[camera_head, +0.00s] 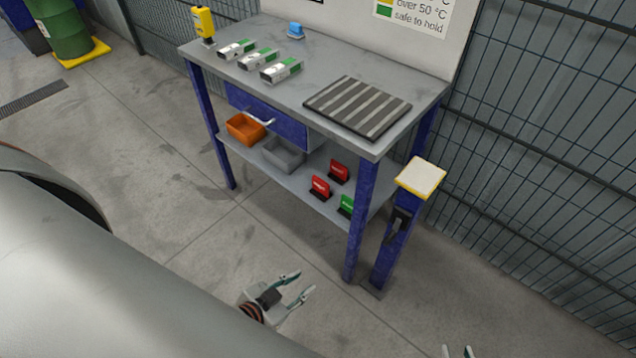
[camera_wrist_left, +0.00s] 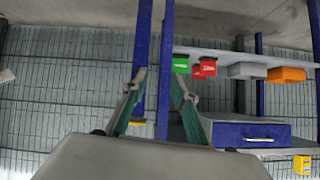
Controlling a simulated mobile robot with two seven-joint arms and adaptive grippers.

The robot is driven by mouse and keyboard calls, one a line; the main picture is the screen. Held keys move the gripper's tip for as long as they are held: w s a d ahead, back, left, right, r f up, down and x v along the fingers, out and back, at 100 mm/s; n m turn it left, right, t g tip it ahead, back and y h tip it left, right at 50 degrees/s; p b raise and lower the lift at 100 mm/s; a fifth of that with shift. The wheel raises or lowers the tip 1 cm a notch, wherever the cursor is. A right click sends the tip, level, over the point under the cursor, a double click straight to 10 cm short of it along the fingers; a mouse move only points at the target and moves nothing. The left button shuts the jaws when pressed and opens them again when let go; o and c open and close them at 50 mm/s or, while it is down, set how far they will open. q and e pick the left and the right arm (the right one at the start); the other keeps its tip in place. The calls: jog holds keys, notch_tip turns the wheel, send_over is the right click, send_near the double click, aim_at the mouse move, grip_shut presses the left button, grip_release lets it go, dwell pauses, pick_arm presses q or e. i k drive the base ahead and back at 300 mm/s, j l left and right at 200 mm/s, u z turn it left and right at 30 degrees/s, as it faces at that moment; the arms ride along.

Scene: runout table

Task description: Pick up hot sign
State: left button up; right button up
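Two red signs stand on the lower shelf of the blue-legged table, one further back (camera_head: 338,171) and one nearer (camera_head: 320,187). Their lettering is too small to read. A green sign (camera_head: 346,205) stands beside them, partly hidden by a table leg. My left gripper (camera_head: 305,281) is open and empty, low in front of the table and apart from the signs. The left wrist view looks upside down; it shows a red sign (camera_wrist_left: 207,66) and the green sign (camera_wrist_left: 180,64) beyond the open fingers (camera_wrist_left: 157,88). My right gripper (camera_head: 457,351) shows only its separated fingertips at the bottom edge.
The lower shelf (camera_head: 262,176) also holds an orange bin (camera_head: 245,128) and a grey bin (camera_head: 283,156). A blue post with a pale top plate (camera_head: 421,178) stands by the table's right front leg. Mesh fencing (camera_head: 545,140) runs behind. Floor before the shelf is clear.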

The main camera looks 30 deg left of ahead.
aim_at(321, 189)
jog(key=j, duration=1.45)
